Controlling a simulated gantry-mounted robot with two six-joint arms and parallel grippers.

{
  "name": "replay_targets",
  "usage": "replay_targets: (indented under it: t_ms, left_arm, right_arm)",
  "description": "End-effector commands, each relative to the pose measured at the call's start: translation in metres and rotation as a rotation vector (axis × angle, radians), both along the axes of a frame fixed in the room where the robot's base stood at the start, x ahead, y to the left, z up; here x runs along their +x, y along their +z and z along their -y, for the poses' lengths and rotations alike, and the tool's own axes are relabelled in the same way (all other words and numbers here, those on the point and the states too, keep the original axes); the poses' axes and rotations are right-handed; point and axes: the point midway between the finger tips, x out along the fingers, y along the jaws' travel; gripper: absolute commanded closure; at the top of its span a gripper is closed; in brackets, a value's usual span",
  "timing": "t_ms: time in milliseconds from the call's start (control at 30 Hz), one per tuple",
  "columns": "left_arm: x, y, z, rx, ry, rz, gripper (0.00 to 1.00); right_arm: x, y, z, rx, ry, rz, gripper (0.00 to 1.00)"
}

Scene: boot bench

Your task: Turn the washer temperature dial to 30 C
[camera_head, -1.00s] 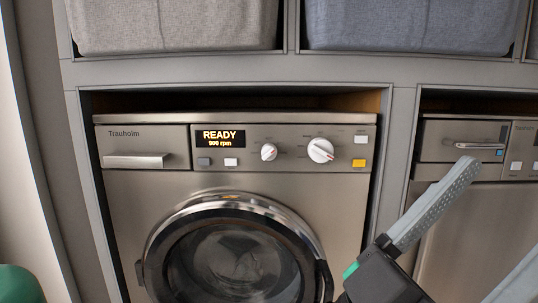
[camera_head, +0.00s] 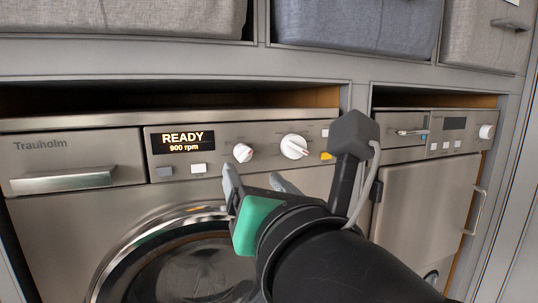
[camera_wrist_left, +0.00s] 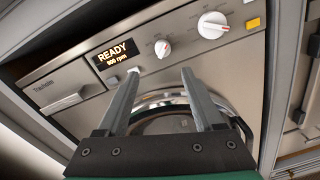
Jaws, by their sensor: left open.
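The washer (camera_head: 75,215) has a panel with a lit display (camera_head: 181,141) reading READY, 900 rpm. A small white dial (camera_head: 243,153) with a red mark sits right of the display, and a larger white dial (camera_head: 294,147) is further right. Their labels are too small to read. Both dials also show in the left wrist view, the small one (camera_wrist_left: 163,49) beside the large one (camera_wrist_left: 213,25). My left gripper (camera_head: 258,181) is open, its fingers just below the dials in the picture. In the left wrist view, nothing shows between its fingers (camera_wrist_left: 158,75). My right gripper is out of view.
Buttons (camera_head: 199,169) sit below the display, and a yellow button (camera_head: 326,156) is right of the large dial. A drawer handle (camera_head: 62,180) sticks out at left. A second appliance (camera_head: 425,205) stands right. Fabric bins (camera_head: 130,15) sit on the shelf above.

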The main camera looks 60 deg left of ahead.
Motion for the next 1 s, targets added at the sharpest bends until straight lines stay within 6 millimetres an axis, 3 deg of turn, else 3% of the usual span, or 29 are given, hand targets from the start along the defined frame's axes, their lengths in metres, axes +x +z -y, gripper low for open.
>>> replay_targets:
  t_ms: [100,367,467,800,1000]
  left_arm:
    - [-0.001,0.004,0.008,-0.005,-0.027,0.018,0.32]
    - [-0.001,0.004,0.003,-0.004,-0.020,0.018,0.32]
    - [0.001,0.006,-0.009,-0.004,-0.016,0.018,0.32]
    - [0.015,0.007,-0.081,-0.003,-0.015,0.017,0.32]
    - [0.021,0.005,-0.104,-0.004,-0.019,0.018,0.32]
  right_arm:
    - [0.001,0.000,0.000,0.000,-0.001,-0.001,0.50]
    - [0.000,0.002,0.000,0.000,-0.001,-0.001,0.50]
    - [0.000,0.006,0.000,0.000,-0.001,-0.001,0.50]
    - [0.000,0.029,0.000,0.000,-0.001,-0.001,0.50]
    - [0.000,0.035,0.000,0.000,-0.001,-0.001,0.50]
